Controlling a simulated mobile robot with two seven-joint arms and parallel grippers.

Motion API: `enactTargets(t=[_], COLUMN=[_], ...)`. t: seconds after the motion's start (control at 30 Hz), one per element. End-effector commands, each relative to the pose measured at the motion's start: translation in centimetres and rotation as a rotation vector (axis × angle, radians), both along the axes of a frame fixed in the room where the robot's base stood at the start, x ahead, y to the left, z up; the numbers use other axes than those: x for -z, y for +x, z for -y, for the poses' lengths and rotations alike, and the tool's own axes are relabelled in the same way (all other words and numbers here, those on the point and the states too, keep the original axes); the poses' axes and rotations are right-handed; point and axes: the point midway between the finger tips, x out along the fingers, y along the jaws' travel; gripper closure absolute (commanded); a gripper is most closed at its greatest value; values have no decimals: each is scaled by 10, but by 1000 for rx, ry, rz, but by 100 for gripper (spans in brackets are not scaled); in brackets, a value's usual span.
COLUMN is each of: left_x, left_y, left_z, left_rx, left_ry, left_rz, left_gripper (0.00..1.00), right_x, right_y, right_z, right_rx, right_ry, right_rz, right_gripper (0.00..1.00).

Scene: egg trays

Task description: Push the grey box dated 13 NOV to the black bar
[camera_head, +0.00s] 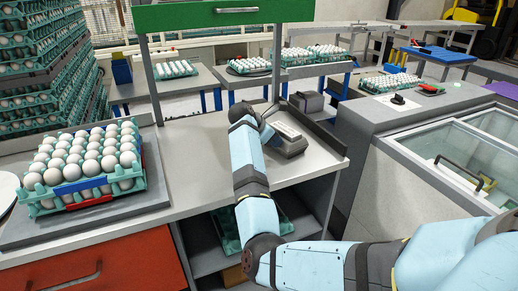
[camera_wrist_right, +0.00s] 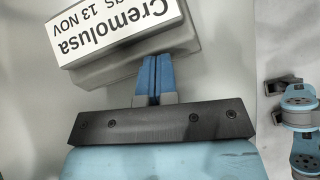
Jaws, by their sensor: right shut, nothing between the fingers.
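The grey box (camera_head: 288,146) with a white label lies on the steel counter (camera_head: 205,155), near its right end. In the right wrist view the box (camera_wrist_right: 130,68) bears a label reading "Cremolusa" and "13 NOV". My right gripper (camera_head: 268,131) is at the box's left side in the head view. Its blue fingers (camera_wrist_right: 153,68) are shut with nothing between them, and their tips meet or overlap the box's edge; contact is unclear. The black bar (camera_head: 326,138) runs along the counter's right edge, with a narrow gap between it and the box.
A darker grey case (camera_head: 308,102) stands behind the box, near the bar's far end. A teal egg tray (camera_head: 155,182) full of white eggs sits at the counter's left. A green panel (camera_head: 215,13) hangs above. A glass-topped cabinet (camera_head: 400,152) stands to the right.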

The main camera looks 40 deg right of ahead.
Motion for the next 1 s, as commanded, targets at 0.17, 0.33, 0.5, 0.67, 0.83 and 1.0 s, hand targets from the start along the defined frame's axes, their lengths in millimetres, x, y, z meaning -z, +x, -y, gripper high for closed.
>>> enactTargets(t=[0.17,0.33,0.5,0.67,0.83,1.0], left_x=[4,-1,-2,-2,0,3], left_y=[2,2,2,3,3,3], left_z=[2,8,9,7,5,5], left_rx=[3,8,11,8,5,5], left_ry=[-16,-38,-40,-37,-35,-35], left_rz=[20,36,38,38,36,36], left_gripper=[57,57,57,57,57,57], right_x=[4,3,2,2,2,2], right_y=[-12,-20,-23,-24,-25,-23], right_z=[53,85,95,97,98,92], right_rx=[5,4,5,8,11,10], right_ry=[1,2,0,-2,-3,-3], right_rz=[4,0,-1,-1,-1,-2], right_gripper=[100,100,100,100,100,100])
